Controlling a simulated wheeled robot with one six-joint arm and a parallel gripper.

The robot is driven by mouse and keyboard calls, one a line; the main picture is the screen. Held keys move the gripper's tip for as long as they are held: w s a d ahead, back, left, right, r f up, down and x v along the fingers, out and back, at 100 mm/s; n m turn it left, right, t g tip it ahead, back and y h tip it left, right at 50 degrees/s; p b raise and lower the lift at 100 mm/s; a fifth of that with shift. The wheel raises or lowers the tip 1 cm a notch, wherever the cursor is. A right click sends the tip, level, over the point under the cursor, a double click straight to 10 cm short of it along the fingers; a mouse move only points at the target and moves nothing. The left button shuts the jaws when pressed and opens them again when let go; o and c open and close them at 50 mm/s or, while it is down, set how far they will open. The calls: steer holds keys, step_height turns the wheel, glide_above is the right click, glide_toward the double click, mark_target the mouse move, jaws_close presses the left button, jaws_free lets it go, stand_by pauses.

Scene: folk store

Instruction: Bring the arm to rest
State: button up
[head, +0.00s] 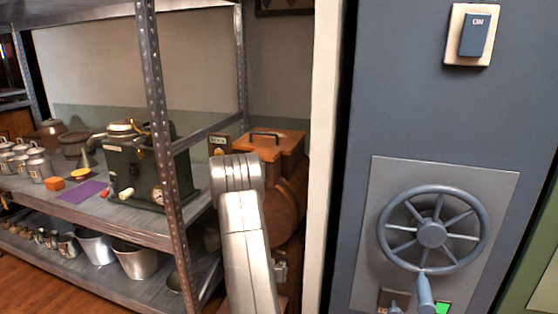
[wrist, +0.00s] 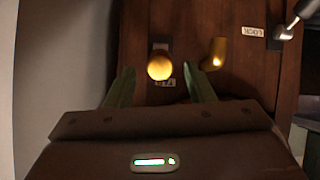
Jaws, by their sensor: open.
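My arm (head: 243,230) rises in the lower middle of the head view, in front of a wooden cabinet (head: 282,142) with a dark handle on top. My gripper is not clearly seen there. In the wrist view my gripper (wrist: 158,70) shows two green fingers spread apart, with nothing held between them. A round glowing yellow knob (wrist: 160,66) on a brown wooden panel (wrist: 190,25) appears between the fingertips. I cannot tell how far it is from them.
A metal shelf (head: 120,222) with a dark green box (head: 137,172), canisters and buckets stands left. Right are a blue panel (head: 420,110) with a handwheel (head: 432,234) and a switch (head: 474,35). In the wrist view a yellow lever (wrist: 217,50) is right of the knob.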

steer(key=x, duration=0.7)
steer(key=shift+r, duration=0.1)
steer(key=v, duration=1.3)
steer(key=x, duration=1.3)
steer(key=shift+w+d, duration=0.1)
steer(key=shift+f+b, duration=0.45)
steer(key=shift+b, duration=0.45)
steer(key=shift+t+b, duration=0.3)
steer(key=shift+b, duration=1)
